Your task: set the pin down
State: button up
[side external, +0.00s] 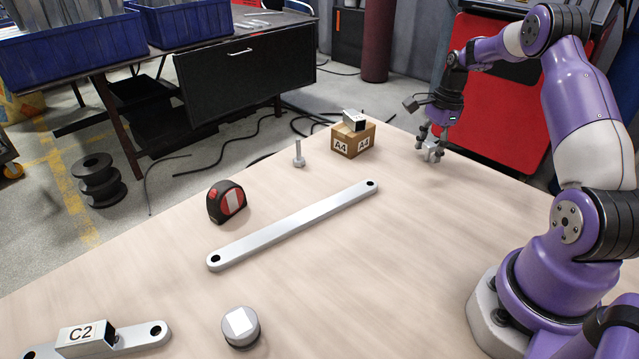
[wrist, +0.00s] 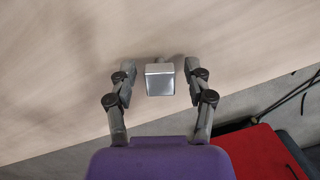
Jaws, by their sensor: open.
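A grey metal pin with a square head (wrist: 160,80) sits between the fingers of my gripper (wrist: 160,88) in the wrist view. A short stem shows just beyond the head. There is a gap on each side, so the fingers are open around it and not touching it. In the side view my gripper (side external: 432,141) points down at the table's far right edge. The grey part low between its fingertips is small and partly hidden there, and it appears to be at table level.
A cardboard A4 box (side external: 345,146) with a metal block on top stands left of my gripper. A small upright bolt-like piece (side external: 299,155), a tape measure (side external: 227,202), a long flat bar (side external: 295,224), a C2 bracket (side external: 88,338) and a round capped piece (side external: 240,327) are on the table.

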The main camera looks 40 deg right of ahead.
aim_at(433, 143)
jog(key=r, duration=0.7)
jog(key=shift+s+d+r, duration=0.15)
jog(key=shift+d+r, duration=0.15)
jog(key=shift+d, duration=0.05)
jog(key=w+a+r+n+t+h, duration=0.1)
jog(key=a+r+n, duration=0.7)
jog(key=a, duration=0.5)
jog(key=s+a+n+t, duration=0.3)
jog(key=s+a+n, duration=0.8)
jog(key=a+n, duration=0.3)
jog(key=shift+r+n+t+h, duration=0.2)
jog(key=shift+n+t+h, duration=0.1)
jog(key=shift+t, duration=0.1)
